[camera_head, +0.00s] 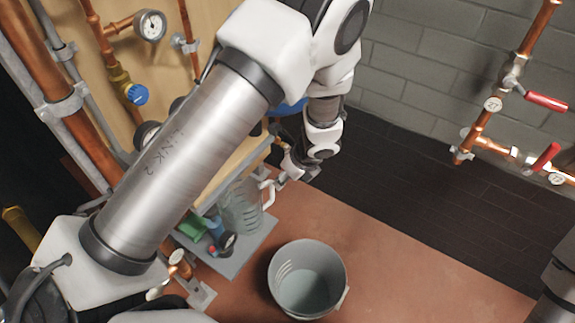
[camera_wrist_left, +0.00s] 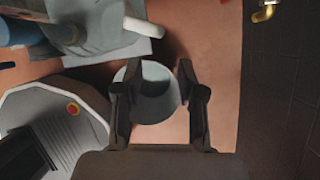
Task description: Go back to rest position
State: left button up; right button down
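My left gripper (camera_head: 283,180) hangs at the end of my bent left arm, close beside the handle of a clear jug (camera_head: 240,208). In the left wrist view its fingers (camera_wrist_left: 157,72) are spread apart with nothing held between them. A grey bucket (camera_head: 284,258) stands on the floor and shows below and between the fingers. My right gripper is not in view.
Copper pipes with a gauge (camera_head: 151,25) and a blue-knobbed valve (camera_head: 136,94) line the wooden panel on the left. Pipes with red-handled valves (camera_head: 545,101) are on the grey block wall at right. The reddish floor (camera_head: 405,275) right of the bucket is clear.

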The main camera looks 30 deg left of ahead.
pick_arm(q)
jog(key=shift+d+r, duration=0.25)
jog(key=shift+r, duration=0.2)
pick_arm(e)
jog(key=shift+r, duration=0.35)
